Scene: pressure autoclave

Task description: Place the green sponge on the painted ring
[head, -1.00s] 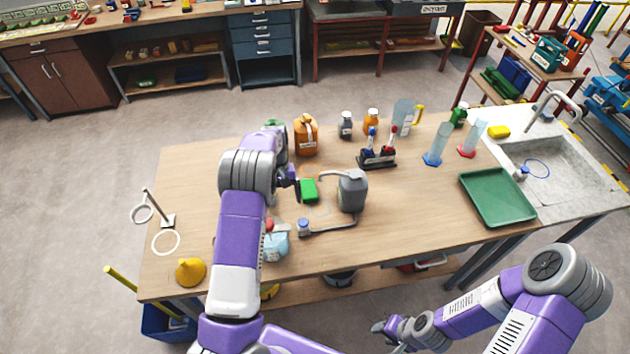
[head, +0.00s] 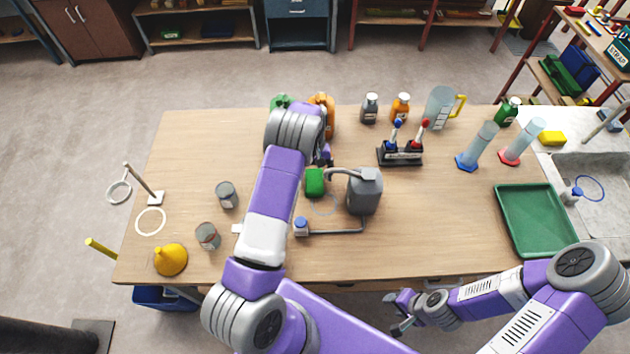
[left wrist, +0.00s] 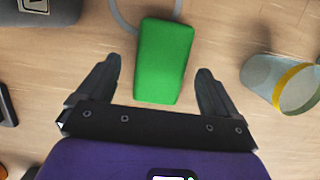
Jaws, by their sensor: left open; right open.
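The green sponge (head: 315,182) lies on the table, left of the grey can. A faint grey painted ring (head: 323,206) is on the table just in front of it. In the left wrist view the sponge (left wrist: 163,60) lies ahead of and partly between the open fingers, untouched, its far end over part of the ring line (left wrist: 122,22). My left gripper (head: 326,158) is behind the sponge in the head view, partly hidden by my arm. My right gripper (head: 394,313) is open and empty, in front of the table. A second, white ring (head: 150,222) is at the table's left.
The grey can (head: 364,191) with its spout stands right of the sponge. A blue-capped item (head: 301,227) is in front. A clear cup with a yellow band (left wrist: 283,83) stands beside my left gripper.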

